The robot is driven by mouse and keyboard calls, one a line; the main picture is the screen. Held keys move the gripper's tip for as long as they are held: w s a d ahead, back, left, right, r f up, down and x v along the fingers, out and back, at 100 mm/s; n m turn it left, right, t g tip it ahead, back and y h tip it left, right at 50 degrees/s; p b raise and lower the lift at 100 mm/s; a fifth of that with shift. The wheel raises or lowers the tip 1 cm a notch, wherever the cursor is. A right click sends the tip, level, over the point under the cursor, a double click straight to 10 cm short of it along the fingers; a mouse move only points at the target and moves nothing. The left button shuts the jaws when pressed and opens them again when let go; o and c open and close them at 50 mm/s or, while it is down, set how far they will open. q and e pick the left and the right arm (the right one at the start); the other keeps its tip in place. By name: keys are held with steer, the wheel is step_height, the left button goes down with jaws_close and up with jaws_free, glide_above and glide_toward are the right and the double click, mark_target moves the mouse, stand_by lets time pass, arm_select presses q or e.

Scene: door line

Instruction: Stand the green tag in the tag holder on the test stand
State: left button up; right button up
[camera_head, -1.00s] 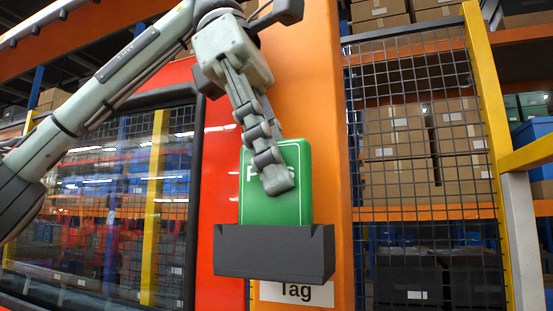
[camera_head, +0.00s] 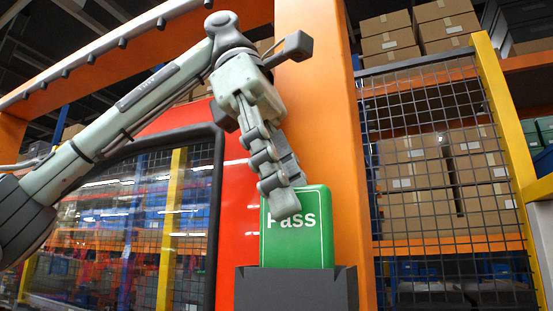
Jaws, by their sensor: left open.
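The green tag (camera_head: 297,245), marked "Pass" in white, stands upright in the dark grey tag holder (camera_head: 296,291). Its lower edge is hidden behind the holder's front wall. The holder is in front of the orange post, and its bottom is cut off by the frame's lower edge. My left gripper (camera_head: 284,188) is open at the tag's top edge, pointing down, with its fingers overlapping the top left of the tag and part of the lettering. I cannot tell whether a finger touches it. My right gripper is not in view.
The orange post (camera_head: 325,130) rises behind the holder. A red-framed door with a glass pane (camera_head: 130,230) is at the left. A wire mesh fence (camera_head: 440,160) with a yellow post is at the right, with boxes on shelves behind it.

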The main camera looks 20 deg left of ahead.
arm_select(q)
steer(key=shift+v, duration=2.3)
steer(key=shift+a+r, duration=0.25)
steer(key=shift+r, duration=0.2)
